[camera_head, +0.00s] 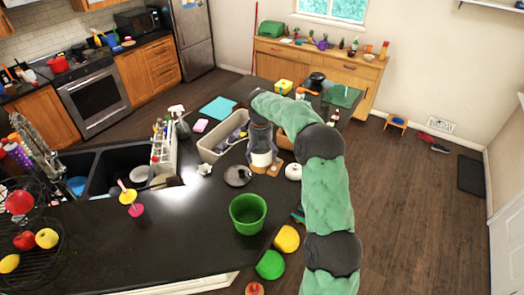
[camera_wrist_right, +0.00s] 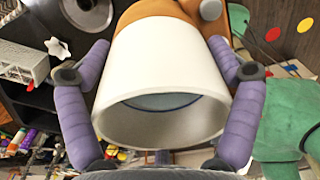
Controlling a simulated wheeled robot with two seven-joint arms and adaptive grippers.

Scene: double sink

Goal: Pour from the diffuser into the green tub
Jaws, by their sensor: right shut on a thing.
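The diffuser (camera_head: 262,158), white with an orange-brown base, stands upright or nearly so at the counter's far right part. My right gripper (camera_head: 263,146) is around it from above. In the right wrist view, the purple fingers of my gripper (camera_wrist_right: 158,75) lie on both sides of the white body of the diffuser (camera_wrist_right: 160,70), with its wide open mouth toward the camera. I cannot tell whether its base touches the counter. The green tub (camera_head: 248,213) stands upright and open on the counter, nearer than the diffuser. My left gripper is out of view.
A grey disc-like object (camera_head: 238,176) and a white round pot (camera_head: 293,172) flank the diffuser. A beige bin (camera_head: 212,149) stands behind to the left.

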